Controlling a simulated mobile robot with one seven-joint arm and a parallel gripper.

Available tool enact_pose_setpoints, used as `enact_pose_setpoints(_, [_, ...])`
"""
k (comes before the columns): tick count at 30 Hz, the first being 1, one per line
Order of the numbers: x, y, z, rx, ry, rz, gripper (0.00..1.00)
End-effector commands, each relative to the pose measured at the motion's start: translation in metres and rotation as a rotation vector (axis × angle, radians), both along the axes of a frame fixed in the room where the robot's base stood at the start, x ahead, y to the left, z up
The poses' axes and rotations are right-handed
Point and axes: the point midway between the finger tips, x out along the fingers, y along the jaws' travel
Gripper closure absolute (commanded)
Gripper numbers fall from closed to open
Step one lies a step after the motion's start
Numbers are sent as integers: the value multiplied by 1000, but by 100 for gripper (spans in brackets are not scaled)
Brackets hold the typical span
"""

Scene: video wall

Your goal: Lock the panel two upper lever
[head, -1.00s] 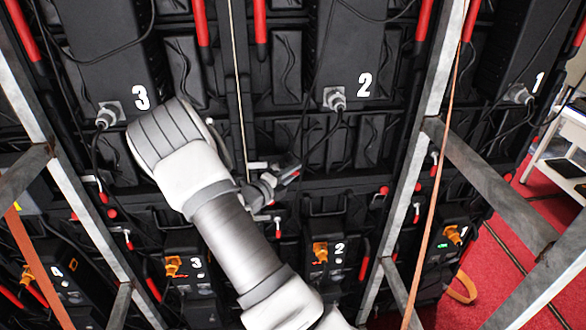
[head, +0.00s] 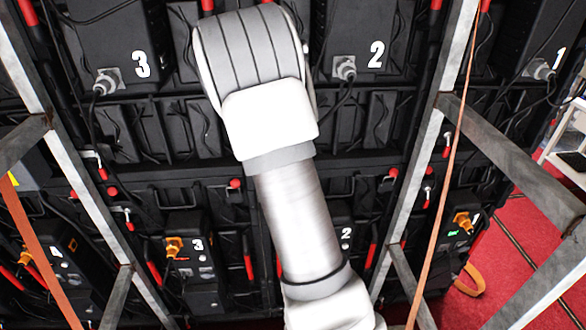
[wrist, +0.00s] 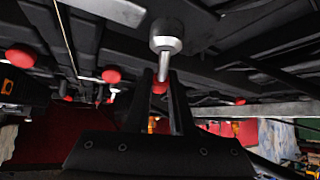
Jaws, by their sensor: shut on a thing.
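In the wrist view my gripper (wrist: 161,80) has its two dark fingers close together around the red-tipped end of a lever (wrist: 163,62). The lever has a silver round hub and a thin rod pointing down between the fingers. In the head view my own arm covers the gripper and that lever, so I cannot confirm there which panel it belongs to. Panel two's upper box (head: 346,30) bears a white 2, right of my arm. Its lower box (head: 343,212), also marked 2, is partly hidden by my arm.
Other red-knobbed levers (head: 128,214) show on the wall at left and right. Grey metal struts (head: 424,170) and an orange strap (head: 447,150) stand before the wall. Cables hang by the boxes. Red carpet (head: 520,260) lies at the right.

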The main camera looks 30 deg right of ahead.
Motion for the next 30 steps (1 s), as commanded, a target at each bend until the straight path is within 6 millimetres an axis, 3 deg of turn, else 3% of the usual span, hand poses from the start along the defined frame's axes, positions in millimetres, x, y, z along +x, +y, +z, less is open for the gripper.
enact_pose_setpoints(1, [1, 0, -7, 39, -24, -3, 100])
enact_pose_setpoints(15, [8, 16, -7, 335, -164, 0, 100])
enact_pose_setpoints(30, [10, 21, -5, 416, -201, 1, 100])
